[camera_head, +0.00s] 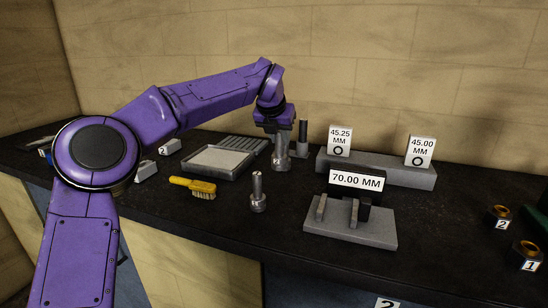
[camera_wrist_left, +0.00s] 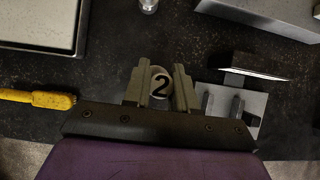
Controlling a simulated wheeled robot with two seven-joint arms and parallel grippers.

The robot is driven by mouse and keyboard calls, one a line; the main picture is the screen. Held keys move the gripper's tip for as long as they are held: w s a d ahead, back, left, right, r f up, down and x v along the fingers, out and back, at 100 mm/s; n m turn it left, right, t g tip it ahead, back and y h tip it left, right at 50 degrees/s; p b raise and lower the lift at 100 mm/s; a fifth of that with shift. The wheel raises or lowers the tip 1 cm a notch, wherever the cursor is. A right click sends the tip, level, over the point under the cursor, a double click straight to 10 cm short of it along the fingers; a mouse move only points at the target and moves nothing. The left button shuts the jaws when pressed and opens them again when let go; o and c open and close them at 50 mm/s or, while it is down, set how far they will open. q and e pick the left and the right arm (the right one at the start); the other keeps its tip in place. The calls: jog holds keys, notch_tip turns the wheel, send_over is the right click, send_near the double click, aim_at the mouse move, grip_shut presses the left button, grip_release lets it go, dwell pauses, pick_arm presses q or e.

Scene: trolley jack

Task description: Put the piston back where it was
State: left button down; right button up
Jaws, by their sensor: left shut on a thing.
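My left gripper (camera_head: 279,132) is shut on the top of a grey piston (camera_head: 281,161), which hangs or stands upright below it. I cannot tell whether its base touches the bench. A similar upright grey part (camera_head: 258,192) stands in front, right of the brush. Another with a dark stem (camera_head: 302,138) stands close behind and right of the held one. My right gripper is not in view.
A grey tray (camera_head: 184,161) and yellow brush (camera_head: 193,187) lie to the left. A stand labelled 70.00 MM (camera_head: 357,181) is to the right, before a grey block (camera_head: 376,168) bearing the 45.25 and 45.00 labels.

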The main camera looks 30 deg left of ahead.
pick_arm(q)
jog(key=w+a+f, duration=0.1)
jog(key=f, duration=0.2)
jog(key=w+a+f, duration=0.1)
jog(key=a+f, duration=0.1)
jog(key=f, duration=0.1)
jog(key=w+a+f, duration=0.1)
jog(key=f, duration=0.2)
jog(key=shift+w+a+f+p, duration=0.2)
jog(key=shift+a+p, duration=0.05)
jog(key=shift+p, duration=0.1)
jog(key=c, duration=0.8)
grip_release()
jog(key=shift+c, duration=0.2)
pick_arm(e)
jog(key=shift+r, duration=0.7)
pick_arm(q)
jog(key=b+v, duration=0.1)
jog(key=v, duration=1.1)
jog(key=shift+b, duration=0.3)
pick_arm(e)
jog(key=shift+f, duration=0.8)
pick_arm(q)
jog(key=shift+d, duration=0.1)
